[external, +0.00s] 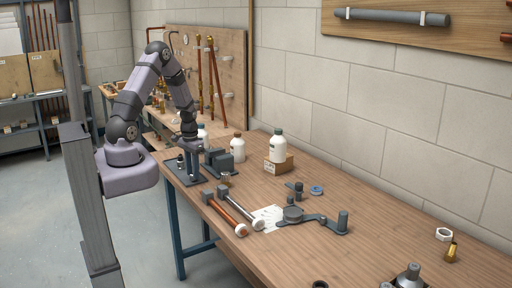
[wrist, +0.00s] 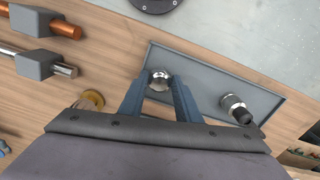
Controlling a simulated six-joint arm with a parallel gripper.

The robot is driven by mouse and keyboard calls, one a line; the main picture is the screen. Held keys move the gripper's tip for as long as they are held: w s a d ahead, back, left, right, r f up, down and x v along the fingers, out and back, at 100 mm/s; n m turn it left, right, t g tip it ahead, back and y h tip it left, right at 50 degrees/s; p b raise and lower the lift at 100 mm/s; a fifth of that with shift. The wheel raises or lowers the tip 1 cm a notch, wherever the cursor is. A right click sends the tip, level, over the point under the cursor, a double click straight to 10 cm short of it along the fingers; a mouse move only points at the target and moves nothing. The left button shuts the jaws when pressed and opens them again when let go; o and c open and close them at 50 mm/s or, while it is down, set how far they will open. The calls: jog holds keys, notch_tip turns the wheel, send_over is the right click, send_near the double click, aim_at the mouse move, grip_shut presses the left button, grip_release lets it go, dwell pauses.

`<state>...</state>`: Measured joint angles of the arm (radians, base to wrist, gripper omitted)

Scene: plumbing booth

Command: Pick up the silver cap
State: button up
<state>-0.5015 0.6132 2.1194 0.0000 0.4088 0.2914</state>
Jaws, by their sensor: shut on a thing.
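The silver cap (wrist: 160,79) is a small shiny round piece between my fingertips in the wrist view. My gripper (wrist: 160,86) has blue fingers, which are closed on the cap from both sides. The cap is over a grey rectangular plate (wrist: 205,72); I cannot tell whether it touches it.
A silver and black fitting (wrist: 236,108) stands on the plate to the right. Copper (wrist: 66,29) and silver (wrist: 64,70) pipes sit in grey blocks at left. White bottles (external: 237,149) stand along the wall side.

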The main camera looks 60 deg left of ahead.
notch_tip(320, 180, up, 9)
jog(key=b, duration=0.2)
dwell(0.4)
